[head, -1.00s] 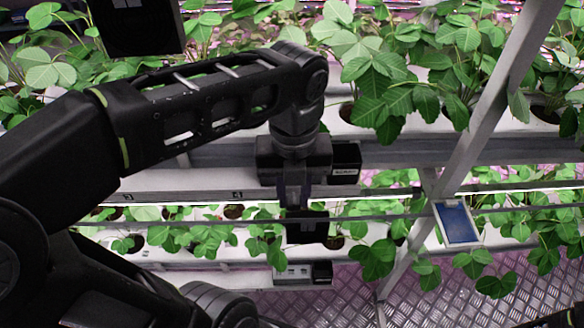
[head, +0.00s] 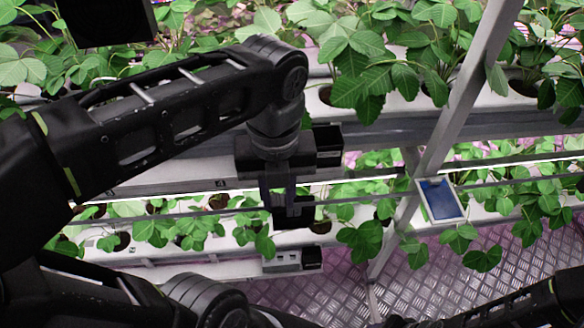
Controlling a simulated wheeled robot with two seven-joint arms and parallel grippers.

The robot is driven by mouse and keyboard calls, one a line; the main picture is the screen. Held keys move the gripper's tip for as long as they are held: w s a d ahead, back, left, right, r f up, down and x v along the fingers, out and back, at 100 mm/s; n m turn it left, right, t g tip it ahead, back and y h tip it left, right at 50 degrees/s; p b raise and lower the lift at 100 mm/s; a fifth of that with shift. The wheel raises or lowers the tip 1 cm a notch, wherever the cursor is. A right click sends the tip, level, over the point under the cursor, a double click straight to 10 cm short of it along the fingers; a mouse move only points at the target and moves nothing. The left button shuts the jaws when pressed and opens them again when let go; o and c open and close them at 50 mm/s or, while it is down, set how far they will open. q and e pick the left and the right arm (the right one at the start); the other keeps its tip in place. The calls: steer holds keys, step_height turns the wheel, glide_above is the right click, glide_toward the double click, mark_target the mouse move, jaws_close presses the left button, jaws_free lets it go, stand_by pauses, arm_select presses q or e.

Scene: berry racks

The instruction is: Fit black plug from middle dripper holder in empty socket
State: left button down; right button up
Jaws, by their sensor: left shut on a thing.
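My left gripper (head: 279,200) points down in front of the rack, its fingers close together at the black middle dripper holder (head: 294,217). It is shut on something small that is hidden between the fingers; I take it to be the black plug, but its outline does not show. The fingertips overlap the holder's top edge. Another black holder (head: 328,140) sits above, right beside the gripper body, and a lower one (head: 312,257) sits below. I cannot make out the empty socket. Part of my right arm shows at the lower right, but its gripper does not show.
White planting gutters (head: 470,215) with strawberry plants run across at several heights. A slanted grey post (head: 465,95) stands to the right with a blue panel (head: 440,199) on it. Leaves (head: 360,240) hang close to the right of the middle holder. Open metal floor (head: 350,292) lies below.

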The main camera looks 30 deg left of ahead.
arm_select(q)
steer(key=shift+r, duration=0.1)
stand_by(0.3)
steer(key=shift+a+r+p, duration=0.15)
steer(key=shift+a+p, duration=0.05)
steer(key=shift+p, duration=0.3)
steer(key=w+a+r+n+p, duration=0.2)
steer(key=w+a+n+p, duration=0.4)
steer(key=w, duration=0.8)
steer(key=a+p, duration=0.2)
steer(key=a, duration=0.2)
steer(key=shift+w+a+r, duration=0.15)
steer(key=shift+w+a, duration=0.05)
steer(key=shift+a, duration=0.1)
